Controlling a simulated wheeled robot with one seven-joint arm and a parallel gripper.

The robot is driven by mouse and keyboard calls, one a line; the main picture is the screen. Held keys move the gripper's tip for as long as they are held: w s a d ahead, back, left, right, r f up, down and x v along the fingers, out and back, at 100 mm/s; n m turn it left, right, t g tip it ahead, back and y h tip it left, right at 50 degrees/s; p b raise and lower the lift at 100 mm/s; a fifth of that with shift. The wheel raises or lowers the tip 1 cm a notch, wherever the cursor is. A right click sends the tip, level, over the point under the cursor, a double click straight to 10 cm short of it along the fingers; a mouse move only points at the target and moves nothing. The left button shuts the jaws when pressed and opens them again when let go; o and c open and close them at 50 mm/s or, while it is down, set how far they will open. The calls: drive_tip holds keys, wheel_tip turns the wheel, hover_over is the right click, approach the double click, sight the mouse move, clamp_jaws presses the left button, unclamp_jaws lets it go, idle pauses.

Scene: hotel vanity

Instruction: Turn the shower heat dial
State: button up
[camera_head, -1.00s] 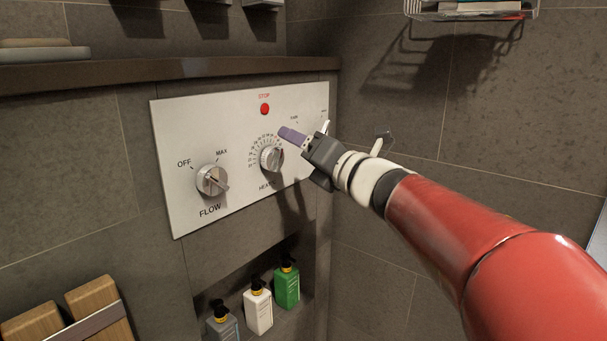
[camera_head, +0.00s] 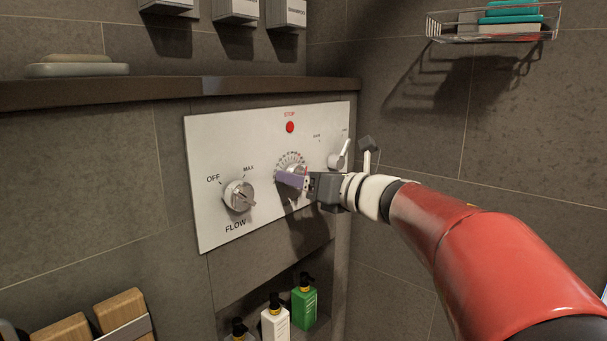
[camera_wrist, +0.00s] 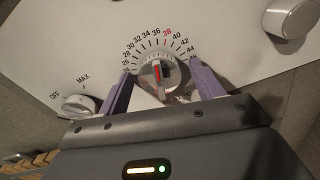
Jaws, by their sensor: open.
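The heat dial (camera_wrist: 158,75) is a round metal knob ringed by a number scale, with a red mark at 38. In the wrist view it lies between the two purple fingers of my gripper (camera_wrist: 160,88), which are open with one on each side. I cannot tell whether either finger touches it. In the head view the dial (camera_head: 293,168) is partly hidden behind my gripper (camera_head: 291,179), which is right in front of the panel. The white control panel (camera_head: 218,140) is fixed to the wall.
The flow knob (camera_head: 238,196) is left of the dial, and a red stop button (camera_head: 290,127) is above it. A lever handle (camera_head: 339,156) is to the right. A shelf (camera_head: 180,87) juts out above. Bottles, including a green one (camera_head: 304,301), stand in the niche below.

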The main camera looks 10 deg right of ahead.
drive_tip(key=c, duration=1)
drive_tip(key=shift+m, duration=0.4)
drive_tip(key=m+p, duration=0.2)
drive_tip(key=m, duration=0.3)
drive_tip(key=shift+r+m, duration=0.15)
drive_tip(key=shift+m, duration=0.15)
drive_tip(key=m+p, duration=0.3)
drive_tip(key=m, duration=0.3)
drive_tip(key=shift+a+p, duration=0.1)
drive_tip(key=shift+p, duration=0.25)
drive_tip(key=shift+m, duration=0.3)
